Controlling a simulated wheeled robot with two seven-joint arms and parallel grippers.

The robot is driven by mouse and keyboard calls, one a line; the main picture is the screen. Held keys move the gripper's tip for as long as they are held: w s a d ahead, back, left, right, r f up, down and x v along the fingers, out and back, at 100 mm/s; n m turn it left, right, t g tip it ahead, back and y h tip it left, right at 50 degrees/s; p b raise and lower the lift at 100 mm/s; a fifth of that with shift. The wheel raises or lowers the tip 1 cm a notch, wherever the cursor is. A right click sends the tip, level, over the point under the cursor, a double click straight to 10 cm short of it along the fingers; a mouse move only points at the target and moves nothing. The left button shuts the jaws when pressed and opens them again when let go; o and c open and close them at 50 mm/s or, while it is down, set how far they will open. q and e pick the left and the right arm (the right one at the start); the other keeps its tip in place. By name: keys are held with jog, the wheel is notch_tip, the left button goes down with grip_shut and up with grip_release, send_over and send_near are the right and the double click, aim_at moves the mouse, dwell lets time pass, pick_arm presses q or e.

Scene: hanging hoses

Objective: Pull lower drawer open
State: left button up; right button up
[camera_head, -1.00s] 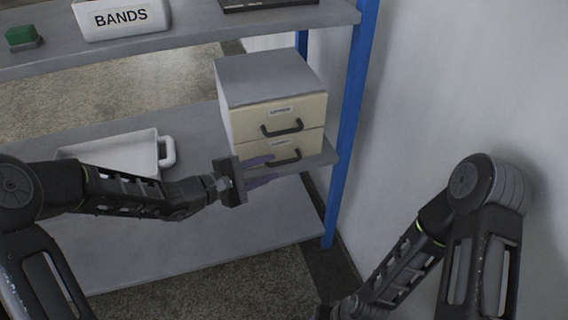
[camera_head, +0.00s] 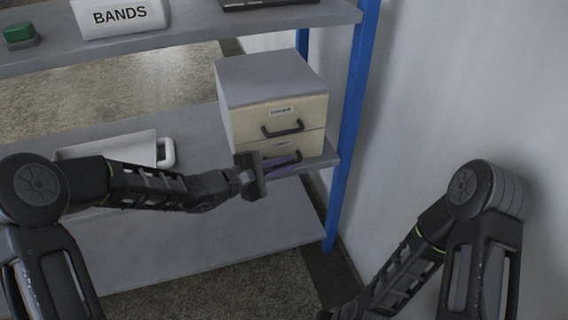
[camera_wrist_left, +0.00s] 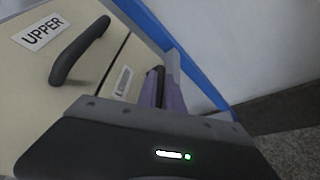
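The small cabinet (camera_head: 262,82) has two cream drawers and stands on the middle shelf. The upper drawer (camera_head: 305,113) looks shut; its handle and UPPER label show in the left wrist view (camera_wrist_left: 42,33). The lower drawer (camera_head: 313,143) is under it and looks shut, partly hidden by my left gripper (camera_head: 285,165). The purple fingers are close together at the lower handle (camera_wrist_left: 158,76), one on each side of it, and appear shut on it. My right arm is at the lower right, with its gripper out of frame.
A white bin (camera_head: 140,150) with a handle stands left of the cabinet, partly behind my left arm. A blue post (camera_head: 348,130) rises close to the cabinet's right side, with a wall beyond. A BANDS bin (camera_head: 120,16) and a green-topped block (camera_head: 20,33) are on the upper shelf.

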pick_arm(q)
grip_shut()
dwell(0.8)
